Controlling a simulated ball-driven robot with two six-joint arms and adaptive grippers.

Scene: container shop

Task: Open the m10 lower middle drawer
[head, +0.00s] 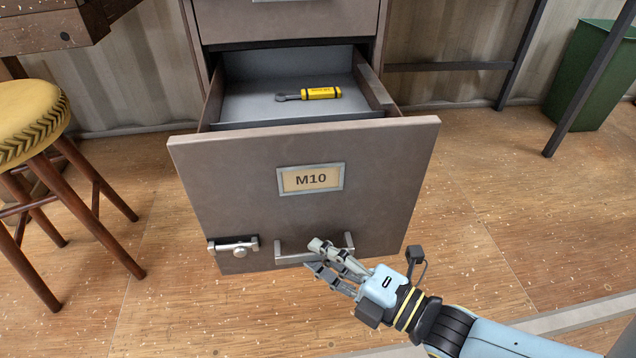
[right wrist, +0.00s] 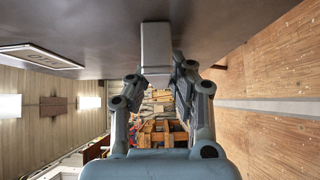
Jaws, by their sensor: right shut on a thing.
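The M10 drawer (head: 390,185) is pulled well out of its cabinet, with its grey-brown front facing me. Its label plate (head: 310,179) reads M10. A metal bar handle (head: 291,258) sits low on the front. My right gripper (head: 322,257) is at the right part of this handle, with its fingers shut around it. In the right wrist view the handle (right wrist: 156,45) comes down between the two fingers of the gripper (right wrist: 158,75). My left gripper is not in view.
A latch (head: 233,247) is at the lower left of the drawer front. Another drawer front (head: 285,22) is closed above. A yellow-topped stool (head: 28,115) stands on the left, and a green bin (head: 590,75) at the back right. The wooden floor (head: 500,210) right of the drawer is clear.

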